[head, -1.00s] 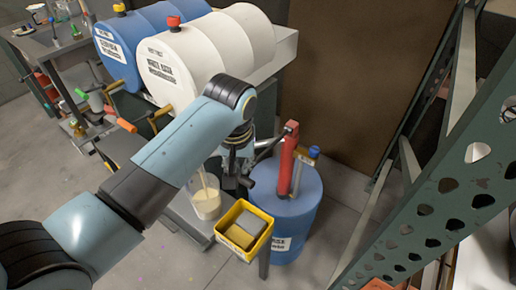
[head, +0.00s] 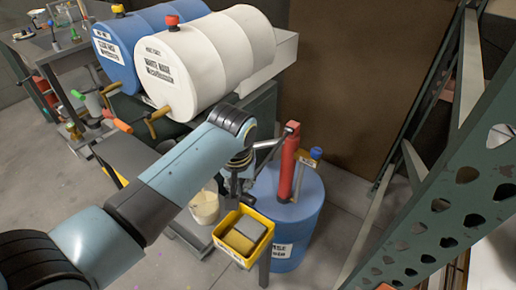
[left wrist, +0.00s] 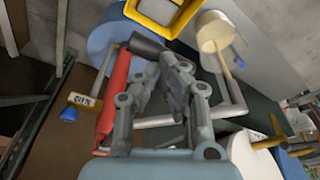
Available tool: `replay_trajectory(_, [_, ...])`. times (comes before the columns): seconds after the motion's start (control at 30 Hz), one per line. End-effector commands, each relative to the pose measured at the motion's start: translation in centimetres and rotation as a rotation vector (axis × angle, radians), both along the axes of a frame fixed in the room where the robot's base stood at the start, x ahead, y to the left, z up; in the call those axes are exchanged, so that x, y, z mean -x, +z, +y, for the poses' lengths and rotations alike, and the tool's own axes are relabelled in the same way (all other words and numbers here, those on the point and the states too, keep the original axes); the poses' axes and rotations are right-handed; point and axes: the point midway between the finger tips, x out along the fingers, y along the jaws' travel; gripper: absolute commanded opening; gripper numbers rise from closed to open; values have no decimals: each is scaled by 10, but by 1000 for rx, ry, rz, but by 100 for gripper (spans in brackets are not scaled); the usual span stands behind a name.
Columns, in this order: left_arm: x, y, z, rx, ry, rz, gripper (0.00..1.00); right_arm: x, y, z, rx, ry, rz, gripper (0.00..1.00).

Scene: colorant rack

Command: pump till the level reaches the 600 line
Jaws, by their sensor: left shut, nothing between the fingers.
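The red hand pump (head: 287,168) stands on the blue drum (head: 290,215); it also shows in the left wrist view (left wrist: 116,88). Its grey lever slants down-left, and its dark grip (left wrist: 148,46) lies beside my left gripper's fingertips. My left gripper (head: 238,185) is shut and empty; its fingers show close up in the left wrist view (left wrist: 172,68). The beaker (head: 205,208) holds cream liquid and shows in the wrist view (left wrist: 213,32). A thin tan streak, perhaps liquid, runs into it there. I cannot read the level or a 600 line. My right gripper is out of view.
A yellow bin (head: 228,246) with grey and yellow blocks stands in front of the drum. White (head: 205,65) and blue (head: 125,52) barrels lie behind my arm. A perforated green rack post (head: 440,215) stands at right.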

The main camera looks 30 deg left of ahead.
Motion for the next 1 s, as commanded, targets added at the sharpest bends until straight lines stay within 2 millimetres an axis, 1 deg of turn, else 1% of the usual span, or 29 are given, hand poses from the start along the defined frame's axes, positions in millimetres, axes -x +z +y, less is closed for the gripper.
replay_trajectory(0.03, [2, -7, 0, 1, 0, 6, 0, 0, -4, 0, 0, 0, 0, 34])
replay_trajectory(0.13, [3, -15, 0, 1, 1, 8, 0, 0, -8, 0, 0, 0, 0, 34])
replay_trajectory(0.27, [3, -8, 0, 1, 1, 9, 0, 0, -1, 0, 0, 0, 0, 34])
replay_trajectory(0.5, [3, 23, 0, 1, 1, 8, 0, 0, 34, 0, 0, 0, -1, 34])
replay_trajectory(0.77, [2, 54, 0, 0, 0, 4, 0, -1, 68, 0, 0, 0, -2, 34])
replay_trajectory(0.83, [0, 59, 0, 0, 0, 1, 0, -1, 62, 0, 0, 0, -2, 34])
replay_trajectory(1.0, [1, 80, 0, 0, 0, 1, 0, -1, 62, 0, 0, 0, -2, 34])
